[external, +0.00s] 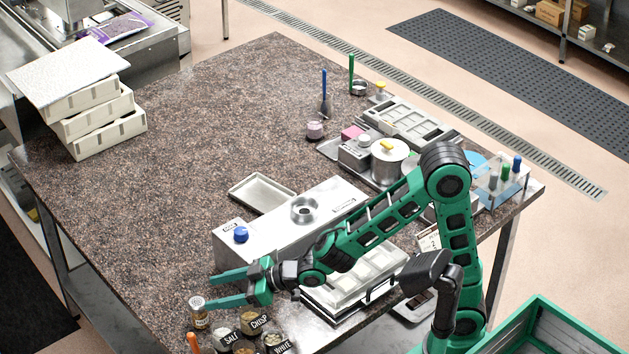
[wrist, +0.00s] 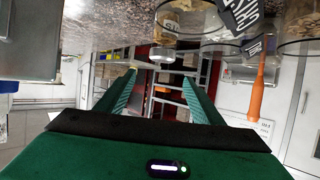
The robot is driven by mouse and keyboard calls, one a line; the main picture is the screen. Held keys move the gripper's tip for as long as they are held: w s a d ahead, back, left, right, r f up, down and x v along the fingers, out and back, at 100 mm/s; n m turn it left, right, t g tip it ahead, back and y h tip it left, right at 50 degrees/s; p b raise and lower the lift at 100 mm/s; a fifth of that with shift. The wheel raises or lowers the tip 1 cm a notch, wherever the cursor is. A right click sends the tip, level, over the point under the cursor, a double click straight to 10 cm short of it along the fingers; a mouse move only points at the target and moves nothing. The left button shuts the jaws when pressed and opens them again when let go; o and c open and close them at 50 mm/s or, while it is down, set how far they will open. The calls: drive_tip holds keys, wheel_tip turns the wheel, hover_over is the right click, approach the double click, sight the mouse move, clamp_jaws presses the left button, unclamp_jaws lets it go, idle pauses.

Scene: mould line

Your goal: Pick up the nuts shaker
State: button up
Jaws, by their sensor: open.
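A small clear jar with brown contents and a pale lid (external: 199,312) stands near the table's front-left edge; it looks like the nuts shaker, but its label is not readable. It appears to be the jar at the top of the upside-down wrist view (wrist: 168,27). My gripper (external: 210,291) is open and empty, its two green fingers spread and pointing left in the external view. The fingertips are close to this jar, which does not clearly sit between them. In the wrist view the gap between the fingers (wrist: 160,78) shows only background.
Jars labelled SALT (external: 229,340), CRISP (external: 255,321) and WHITE (external: 275,341) crowd beside the jar, with an orange handle (external: 193,342). A grey machine with a blue knob (external: 241,235) stands behind my gripper.

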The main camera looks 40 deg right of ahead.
sight(199, 313)
drive_tip(key=shift+w+a+f, duration=0.55)
drive_tip(key=shift+f, duration=0.3)
drive_tip(key=shift+w+a+f, duration=0.55)
drive_tip(key=shift+f, duration=0.25)
drive_tip(key=shift+w+a+f, duration=0.55)
drive_tip(key=shift+f, duration=0.3)
drive_tip(key=c, duration=1.2)
